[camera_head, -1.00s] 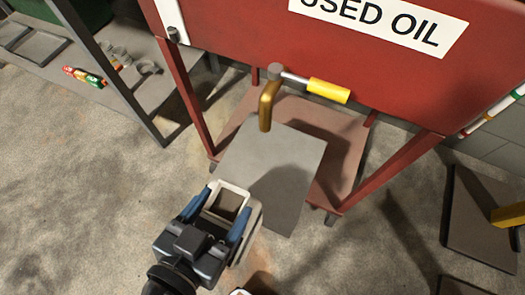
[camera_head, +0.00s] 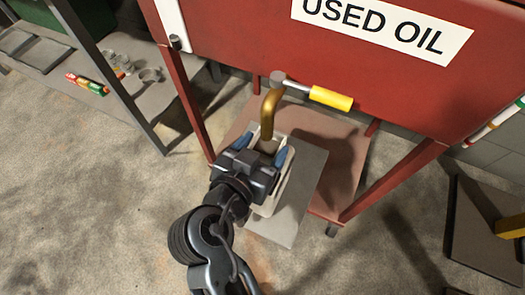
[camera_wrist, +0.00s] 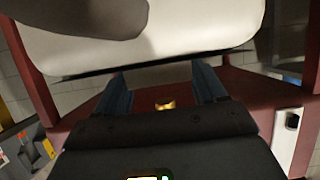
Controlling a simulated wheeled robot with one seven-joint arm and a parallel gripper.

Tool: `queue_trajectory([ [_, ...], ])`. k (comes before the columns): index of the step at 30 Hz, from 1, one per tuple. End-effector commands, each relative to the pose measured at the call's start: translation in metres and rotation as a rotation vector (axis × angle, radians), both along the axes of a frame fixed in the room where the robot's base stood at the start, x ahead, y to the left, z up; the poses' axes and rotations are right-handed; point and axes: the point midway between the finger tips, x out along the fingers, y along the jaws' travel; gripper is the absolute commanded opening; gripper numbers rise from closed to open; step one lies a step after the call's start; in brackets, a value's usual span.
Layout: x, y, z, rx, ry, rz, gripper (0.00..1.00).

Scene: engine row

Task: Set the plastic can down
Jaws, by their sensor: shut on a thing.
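The plastic can (camera_head: 275,192) is a pale, open-topped container, partly hidden behind my gripper (camera_head: 258,152) in the head view. My gripper's blue fingers are shut on it. The can is over the grey plate (camera_head: 306,178), with its open top by the lower end of the brass spout (camera_head: 269,112). I cannot tell whether its base touches the plate. In the wrist view, the pale can (camera_wrist: 200,30) fills the top, beyond my two fingers (camera_wrist: 162,92).
The red used oil tank (camera_head: 350,62) stands on red legs above a low red shelf (camera_head: 343,160). The spout has a yellow handle (camera_head: 330,98). A grey rack (camera_head: 120,105) with small items stands left. A dark platform (camera_head: 480,235) lies right. Floor at left is open.

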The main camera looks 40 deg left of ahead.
Motion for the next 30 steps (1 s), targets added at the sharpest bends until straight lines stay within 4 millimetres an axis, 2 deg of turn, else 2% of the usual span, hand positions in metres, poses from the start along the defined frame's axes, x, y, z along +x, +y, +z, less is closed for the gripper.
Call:
queue_trajectory([
  [1, -0.0004, 0.0003, -0.0094, -0.003, 0.000, 0.001, 0.13],
  [3, -0.0006, 0.0004, -0.0150, -0.001, 0.000, 0.000, 0.13],
  [13, -0.0001, 0.0000, -0.0179, 0.001, -0.001, -0.001, 0.13],
  [14, -0.0001, -0.0003, -0.0183, 0.000, 0.000, -0.001, 0.71],
  [22, -0.0003, -0.0002, -0.0172, 0.000, 0.000, -0.001, 0.96],
  [30, -0.0003, -0.0001, -0.0152, 0.000, 0.000, -0.001, 0.96],
])
